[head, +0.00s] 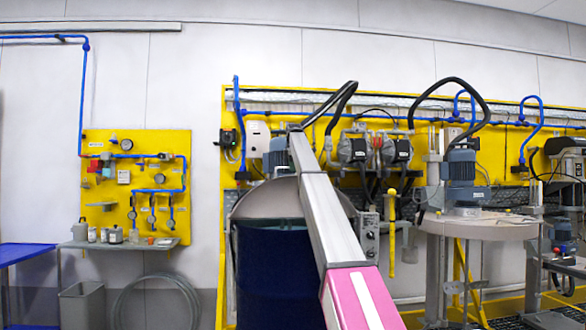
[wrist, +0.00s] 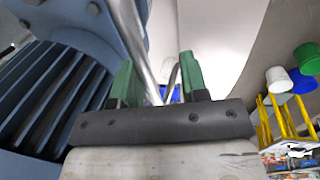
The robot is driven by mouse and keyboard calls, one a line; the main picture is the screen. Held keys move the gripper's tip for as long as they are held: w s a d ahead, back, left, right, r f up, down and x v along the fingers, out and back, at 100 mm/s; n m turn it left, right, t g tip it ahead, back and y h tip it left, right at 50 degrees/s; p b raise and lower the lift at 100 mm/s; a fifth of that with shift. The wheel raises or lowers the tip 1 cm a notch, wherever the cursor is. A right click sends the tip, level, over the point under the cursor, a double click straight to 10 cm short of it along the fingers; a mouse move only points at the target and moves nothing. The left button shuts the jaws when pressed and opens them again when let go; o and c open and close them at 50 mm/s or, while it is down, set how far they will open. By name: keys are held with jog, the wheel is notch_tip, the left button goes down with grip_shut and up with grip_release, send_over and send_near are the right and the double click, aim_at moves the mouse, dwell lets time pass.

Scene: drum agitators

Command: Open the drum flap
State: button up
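The dark blue drum (head: 268,275) stands left of centre in the head view. A grey, round-edged lid (head: 265,200) shows at its top, and my arm crosses in front of its right side. I cannot tell which part is the flap or whether it stands open. My gripper (wrist: 158,78) shows in the wrist view with two green fingers apart. A thin curved metal bar, possibly a handle, shows between or beyond the fingers; contact is not clear. In the head view I cannot make out the gripper.
A finned blue-grey motor (wrist: 55,95) is close on the left in the wrist view, with a shiny metal shaft beside it. Another agitator (head: 460,180) stands right of the drum. Black hoses arch above. A yellow panel (head: 137,145) and a shelf are at the left.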

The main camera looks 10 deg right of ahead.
jog(key=shift+r, duration=0.1)
notch_tip(320, 180, up, 10)
jog(key=s, duration=0.2)
jog(key=shift+r, duration=0.2)
jog(key=shift+s, duration=0.15)
dwell(0.5)
